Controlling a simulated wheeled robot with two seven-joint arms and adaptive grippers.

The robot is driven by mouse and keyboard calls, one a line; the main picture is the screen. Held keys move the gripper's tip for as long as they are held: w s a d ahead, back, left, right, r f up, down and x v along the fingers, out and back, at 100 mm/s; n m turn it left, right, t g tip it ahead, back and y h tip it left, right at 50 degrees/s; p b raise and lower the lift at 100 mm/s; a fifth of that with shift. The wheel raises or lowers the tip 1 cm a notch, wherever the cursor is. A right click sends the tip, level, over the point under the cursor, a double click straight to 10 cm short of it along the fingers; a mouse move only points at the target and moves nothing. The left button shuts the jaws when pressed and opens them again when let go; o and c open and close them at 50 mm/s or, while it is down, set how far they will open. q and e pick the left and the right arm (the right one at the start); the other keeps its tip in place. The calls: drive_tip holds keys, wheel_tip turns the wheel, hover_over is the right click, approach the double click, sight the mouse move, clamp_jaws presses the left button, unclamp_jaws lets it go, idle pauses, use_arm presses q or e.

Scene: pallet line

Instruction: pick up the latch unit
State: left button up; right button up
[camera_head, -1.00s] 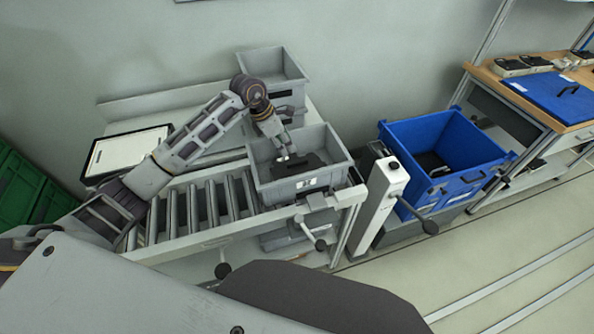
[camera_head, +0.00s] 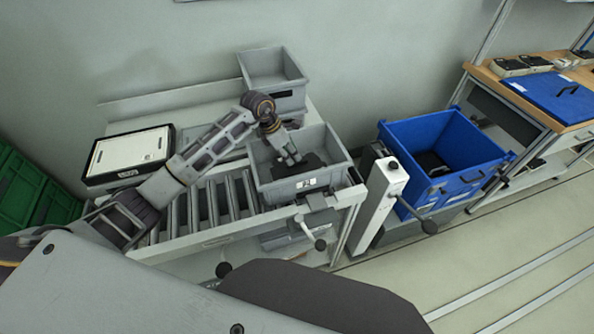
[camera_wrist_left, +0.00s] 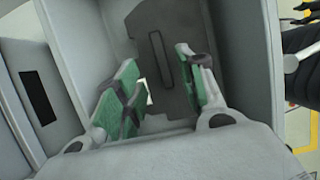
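A dark, flat part that looks like the latch unit (camera_head: 315,167) lies in the front grey bin (camera_head: 338,170). In the left wrist view the dark part (camera_wrist_left: 177,22) shows a long slot outline and lies on the bin floor. My left gripper (camera_head: 297,161) reaches down into this bin, over the dark part. In the wrist view its green-padded fingers (camera_wrist_left: 157,58) are spread apart with nothing held between them. Whether the fingertips touch the part I cannot tell. My right gripper is not in view.
A second grey bin (camera_head: 273,72) stands behind. A blue crate (camera_head: 440,132) with dark contents is to the right, past a pale post (camera_head: 382,203). The roller conveyor (camera_head: 222,200) and a white-topped case (camera_head: 130,152) lie left. The bin walls surround my left gripper closely.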

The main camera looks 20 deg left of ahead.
sight(297, 168)
use_arm(q)
drive_tip(key=shift+p+x, duration=0.3)
drive_tip(key=shift+x, duration=1.5)
drive_tip(key=shift+s, duration=0.15)
clamp_jaws()
